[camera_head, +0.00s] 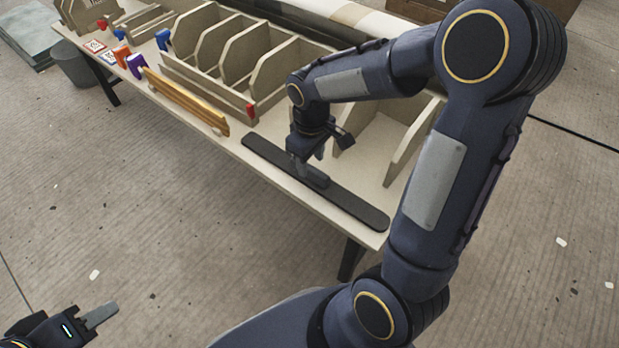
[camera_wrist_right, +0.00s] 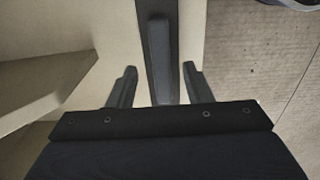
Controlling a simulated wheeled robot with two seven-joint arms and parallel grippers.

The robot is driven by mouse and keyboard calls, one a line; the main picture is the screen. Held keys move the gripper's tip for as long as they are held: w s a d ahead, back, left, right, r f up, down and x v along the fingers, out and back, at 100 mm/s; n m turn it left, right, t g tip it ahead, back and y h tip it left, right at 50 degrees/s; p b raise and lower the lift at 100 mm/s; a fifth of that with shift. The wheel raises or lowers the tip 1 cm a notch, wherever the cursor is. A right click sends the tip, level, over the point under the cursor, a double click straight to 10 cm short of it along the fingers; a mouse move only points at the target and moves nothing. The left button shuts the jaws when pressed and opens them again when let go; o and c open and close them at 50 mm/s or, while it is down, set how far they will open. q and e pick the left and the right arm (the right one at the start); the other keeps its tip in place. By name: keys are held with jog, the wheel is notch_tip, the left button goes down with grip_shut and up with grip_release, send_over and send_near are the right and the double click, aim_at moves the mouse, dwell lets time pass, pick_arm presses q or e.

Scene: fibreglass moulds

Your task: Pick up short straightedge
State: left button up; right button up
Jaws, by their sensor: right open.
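A long black straightedge (camera_head: 345,200) with a raised grip along its middle lies flat along the table's front edge. In the right wrist view the straightedge (camera_wrist_right: 158,60) runs away between my fingers. My right gripper (camera_head: 308,160) is over its middle part, with its fingers (camera_wrist_right: 159,72) open, one on each side of the bar. I cannot tell whether they touch it. A yellow straightedge-like bar (camera_head: 185,101) stands further left on the table. My left gripper (camera_head: 100,315) is at the lower left, away from the table; its jaw opening is unclear.
Wooden divider racks (camera_head: 235,60) stand behind the straightedge on the table. Small coloured tools (camera_head: 136,64) are at the table's far left. A grey bin (camera_head: 78,70) stands on the floor beyond it.

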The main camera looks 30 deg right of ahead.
aim_at(309, 167)
notch_tip(309, 167, down, 4)
jog(key=shift+w+a+r+b, duration=0.15)
jog(key=shift+r+b, duration=0.05)
jog(key=shift+b, duration=0.45)
jog(key=shift+r, duration=0.1)
grip_shut()
jog(key=shift+r, duration=0.15)
